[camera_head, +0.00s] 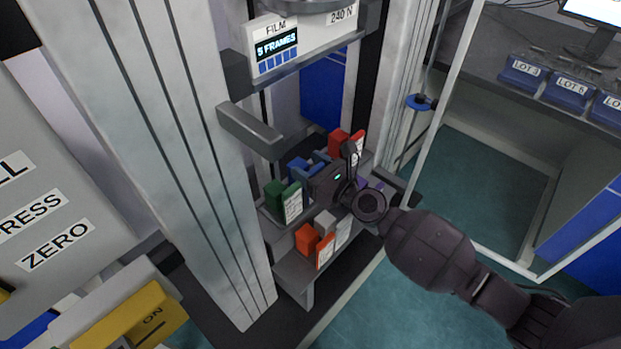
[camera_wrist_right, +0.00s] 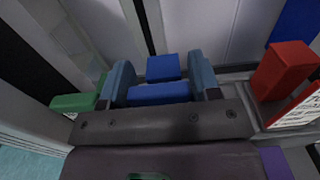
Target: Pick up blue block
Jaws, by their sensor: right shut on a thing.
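The blue block (camera_head: 297,171) is on the rheometer's shelf, between a green block and a red block. It also shows in the right wrist view as a blue face (camera_wrist_right: 160,93) between the fingers, with another blue part (camera_wrist_right: 163,67) just behind. My right gripper (camera_wrist_right: 160,82) is shut on the blue block, with one finger on each side. In the head view the right gripper (camera_head: 312,165) reaches in from the right, and its body hides part of the block. I cannot tell whether the block touches the shelf. My left gripper is not in view.
The green block (camera_head: 274,195) and the red block (camera_head: 337,139) stand close on either side. An orange block (camera_head: 305,238), a grey block (camera_head: 324,221) and a purple block (camera_head: 373,183) are nearby. A grey bar (camera_head: 250,130) juts out above the shelf. A tall metal column (camera_head: 170,130) stands at left.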

